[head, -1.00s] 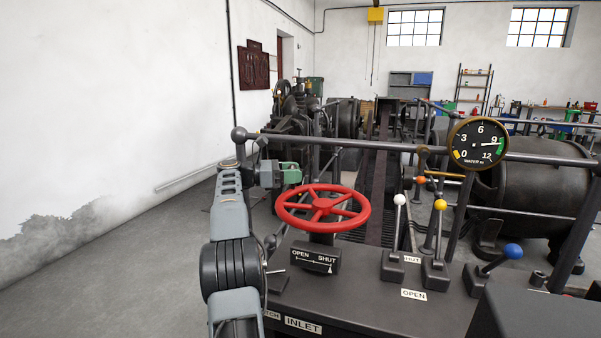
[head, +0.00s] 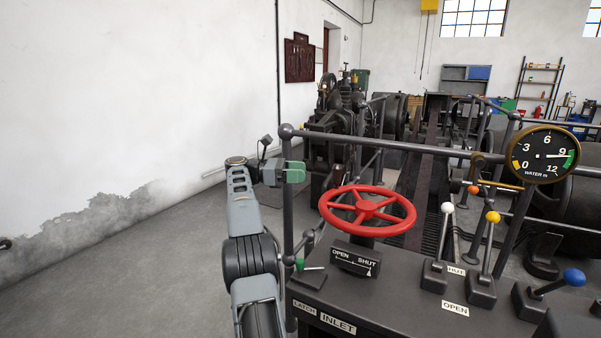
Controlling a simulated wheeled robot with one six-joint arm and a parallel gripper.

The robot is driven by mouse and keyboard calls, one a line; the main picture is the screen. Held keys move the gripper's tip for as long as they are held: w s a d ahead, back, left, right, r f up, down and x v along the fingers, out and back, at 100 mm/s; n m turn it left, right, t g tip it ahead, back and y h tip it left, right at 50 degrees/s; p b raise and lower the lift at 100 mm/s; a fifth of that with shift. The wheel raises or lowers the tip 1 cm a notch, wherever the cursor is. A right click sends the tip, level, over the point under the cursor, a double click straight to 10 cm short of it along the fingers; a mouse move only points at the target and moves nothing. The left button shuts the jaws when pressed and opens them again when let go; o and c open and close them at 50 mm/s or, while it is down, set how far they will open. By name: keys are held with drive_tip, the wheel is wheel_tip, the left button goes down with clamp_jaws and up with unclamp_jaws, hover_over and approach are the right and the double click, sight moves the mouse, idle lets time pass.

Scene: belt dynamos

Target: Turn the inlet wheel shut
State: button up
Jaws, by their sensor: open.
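The red inlet wheel (head: 367,210) stands level on its post on the dark control desk. The OPEN–SHUT indicator (head: 356,259) sits below it, and its pale pointer is at the SHUT end of the scale. An INLET label (head: 338,324) is on the desk front. My gripper (head: 292,172), with green finger pads, is open and appears empty. It is left of the wheel and a little higher in the picture, apart from the rim. The far finger is partly hidden.
An upright post and handrail (head: 400,143) run close beside my gripper and behind the wheel. White (head: 447,208), yellow (head: 492,217) and blue (head: 573,278) knobbed levers stand to the right. A water gauge (head: 542,155) hangs above them. The floor to the left is clear.

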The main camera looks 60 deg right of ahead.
sight(333, 178)
drive_tip(key=shift+c, duration=0.3)
